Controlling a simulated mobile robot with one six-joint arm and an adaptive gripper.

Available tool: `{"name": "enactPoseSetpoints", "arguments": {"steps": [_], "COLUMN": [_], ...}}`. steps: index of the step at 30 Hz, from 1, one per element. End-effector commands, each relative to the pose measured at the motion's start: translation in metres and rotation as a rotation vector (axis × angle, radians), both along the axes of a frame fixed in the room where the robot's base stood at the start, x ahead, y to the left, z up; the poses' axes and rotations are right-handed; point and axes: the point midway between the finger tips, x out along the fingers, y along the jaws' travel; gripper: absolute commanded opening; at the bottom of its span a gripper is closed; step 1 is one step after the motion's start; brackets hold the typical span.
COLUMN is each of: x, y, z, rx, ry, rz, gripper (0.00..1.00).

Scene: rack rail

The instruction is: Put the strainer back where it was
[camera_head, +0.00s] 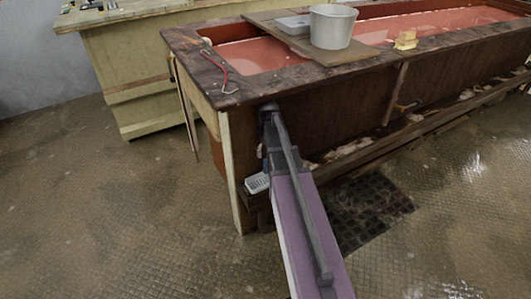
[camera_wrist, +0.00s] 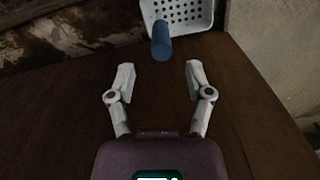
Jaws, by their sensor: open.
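The strainer is a white, perforated, basket-like piece with a blue handle. In the wrist view the strainer (camera_wrist: 183,12) is cut off by the top edge, and its blue handle (camera_wrist: 161,40) points down toward my gripper. My gripper (camera_wrist: 160,73) is open and empty; the handle's end lies just beyond the fingertips, about midway between them, apart from both. In the head view a white perforated piece, seemingly the strainer (camera_head: 257,183), shows low beside the tank's near leg, by my arm. My arm hides part of it, and my fingers cannot be made out there.
A long wooden tank (camera_head: 350,105) with reddish liquid stands behind my arm. A grey bucket (camera_head: 332,27) and a blue-grey tray (camera_head: 292,25) sit on a board across it. A red-handled tool (camera_head: 217,68) lies on its rim. The floor at left is clear.

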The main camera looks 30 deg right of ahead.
Motion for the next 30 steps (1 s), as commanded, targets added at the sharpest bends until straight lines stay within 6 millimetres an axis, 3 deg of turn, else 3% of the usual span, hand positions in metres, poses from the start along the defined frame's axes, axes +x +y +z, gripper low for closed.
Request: {"name": "enactPoseSetpoints", "arguments": {"steps": [11, 17, 23, 30], "x": [0.000, -0.006, -0.028, -0.079], "y": [0.001, 0.014, 0.055, 0.134], "z": [0.000, 0.000, 0.000, 0.000], "rx": [0.000, -0.001, -0.004, -0.012], "ry": [0.000, 0.000, 0.001, 0.000], "rz": [0.000, 0.008, 0.031, 0.079], "gripper": [0.66, 0.66, 0.66, 0.66]}}
